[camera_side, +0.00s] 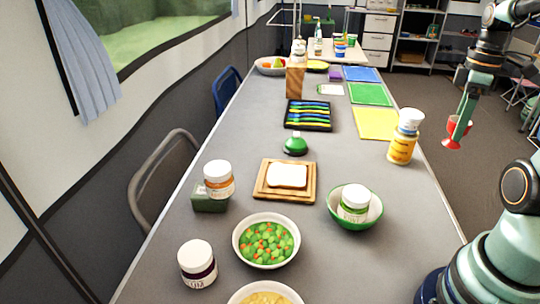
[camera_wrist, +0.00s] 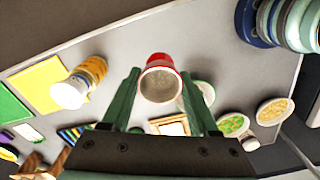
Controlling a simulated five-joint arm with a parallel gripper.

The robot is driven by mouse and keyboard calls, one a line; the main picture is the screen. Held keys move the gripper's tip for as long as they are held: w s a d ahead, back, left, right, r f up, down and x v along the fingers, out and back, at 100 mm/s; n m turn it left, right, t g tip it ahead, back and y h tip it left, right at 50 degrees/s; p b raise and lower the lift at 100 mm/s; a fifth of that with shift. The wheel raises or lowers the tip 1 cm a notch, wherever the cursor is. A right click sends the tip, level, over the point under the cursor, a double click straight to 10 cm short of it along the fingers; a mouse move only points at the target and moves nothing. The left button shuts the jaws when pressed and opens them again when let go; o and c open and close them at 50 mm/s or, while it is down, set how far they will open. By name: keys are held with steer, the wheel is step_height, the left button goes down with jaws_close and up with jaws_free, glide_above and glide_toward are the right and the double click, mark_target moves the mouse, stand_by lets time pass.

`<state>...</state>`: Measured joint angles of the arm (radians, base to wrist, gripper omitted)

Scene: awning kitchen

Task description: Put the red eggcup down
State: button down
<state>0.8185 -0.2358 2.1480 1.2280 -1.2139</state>
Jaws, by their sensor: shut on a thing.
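The red eggcup (camera_side: 453,138) is held in the air at the right of the side view, and in that picture it appears against the floor beyond the table's right edge. My gripper (camera_side: 462,124) is shut on it, with the green fingers reaching down to the cup. In the wrist view, the eggcup (camera_wrist: 161,61) sits between the two fingertips with its open mouth towards the camera, and its pale inside looks empty. The grey table (camera_side: 350,165) shows behind it. The eggcup touches nothing but my fingers, as far as I can see.
A yellow jar (camera_side: 402,147) with a white lid stands near the right edge. A green bowl (camera_side: 367,219) holds a jar. Bread (camera_side: 287,176) lies on a wooden board. A bowl of peas and carrots (camera_side: 243,247) is in front. Bare table shows between bread and yellow jar.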

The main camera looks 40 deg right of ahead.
mark_target(451, 143)
step_height(451, 143, down, 20)
steer(key=shift+r, duration=0.15)
stand_by(0.4)
steer(key=shift+c, duration=0.7)
jaws_free()
step_height(451, 143, up, 12)
steer(key=shift+f, duration=0.2)
steer(key=shift+w+a+r, duration=0.1)
steer(key=shift+r, duration=0.15)
steer(key=w+a+r+m+t, duration=0.1)
steer(key=w+a+r+t, duration=0.1)
steer(key=a, duration=0.5)
steer(key=w+a+r+m+t, duration=0.1)
steer(key=w+a+r+m, duration=0.1)
steer(key=a, duration=0.5)
steer(key=w+a+r+m+t, duration=0.1)
steer(key=w+a+r+t, duration=0.1)
steer(key=w+a+r, duration=0.2)
steer(key=a+r, duration=0.2)
steer(key=a, duration=0.1)
steer(key=shift+a+m+t, duration=0.2)
steer(key=shift+m+t, duration=0.1)
